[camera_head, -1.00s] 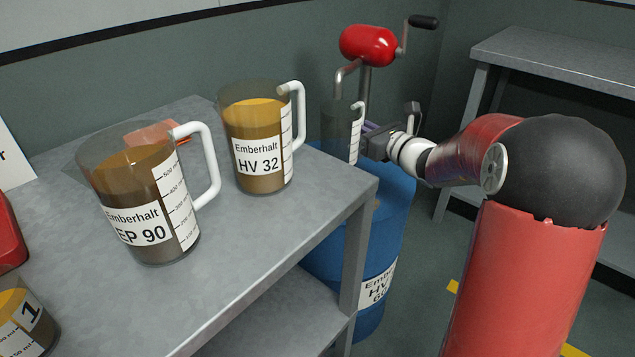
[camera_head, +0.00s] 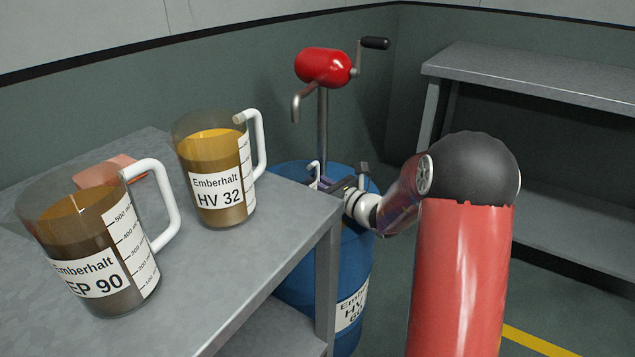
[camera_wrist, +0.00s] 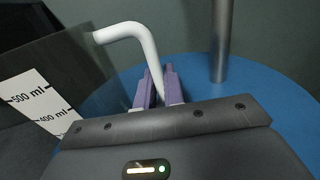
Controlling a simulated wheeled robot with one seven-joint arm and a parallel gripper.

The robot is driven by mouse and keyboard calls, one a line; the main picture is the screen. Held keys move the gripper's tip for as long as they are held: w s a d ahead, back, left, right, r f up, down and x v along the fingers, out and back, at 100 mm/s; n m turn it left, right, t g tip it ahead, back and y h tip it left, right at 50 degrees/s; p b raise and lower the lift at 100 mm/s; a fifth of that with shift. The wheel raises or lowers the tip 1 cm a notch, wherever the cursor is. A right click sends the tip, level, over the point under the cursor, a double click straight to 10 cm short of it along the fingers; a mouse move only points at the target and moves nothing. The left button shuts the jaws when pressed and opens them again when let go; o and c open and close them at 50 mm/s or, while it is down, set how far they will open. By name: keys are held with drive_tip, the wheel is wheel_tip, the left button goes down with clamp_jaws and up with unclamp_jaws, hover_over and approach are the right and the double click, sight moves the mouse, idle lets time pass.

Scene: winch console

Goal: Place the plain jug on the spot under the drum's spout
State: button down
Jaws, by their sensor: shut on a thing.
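My gripper (camera_head: 338,184) is shut on the white handle (camera_wrist: 143,40) of the plain jug. The jug's clear grey body with a ml scale (camera_wrist: 38,100) fills the left of the wrist view. In the head view only its handle (camera_head: 315,169) shows well; the body is hard to make out there. The blue drum (camera_head: 345,265) stands beyond the table, with a red hand pump (camera_head: 322,66) on a post above it. The bent metal spout (camera_head: 297,106) points down at the pump's left. The spot under the spout is hidden, and I cannot tell whether the jug touches anything.
A grey table (camera_head: 262,262) holds a jug labelled HV 32 (camera_head: 213,175) near its corner and a jug labelled EP 90 (camera_head: 95,250). A grey shelf (camera_head: 540,80) stands at the right. The pump post (camera_wrist: 221,40) rises close to the right of my gripper.

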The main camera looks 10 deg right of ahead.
drive_tip(key=shift+f, duration=0.15)
drive_tip(key=c, duration=1.5)
unclamp_jaws()
drive_tip(key=shift+r, duration=0.25)
drive_tip(key=b+v, duration=0.1)
drive_tip(key=v, duration=1.1)
drive_tip(key=shift+f, duration=0.1)
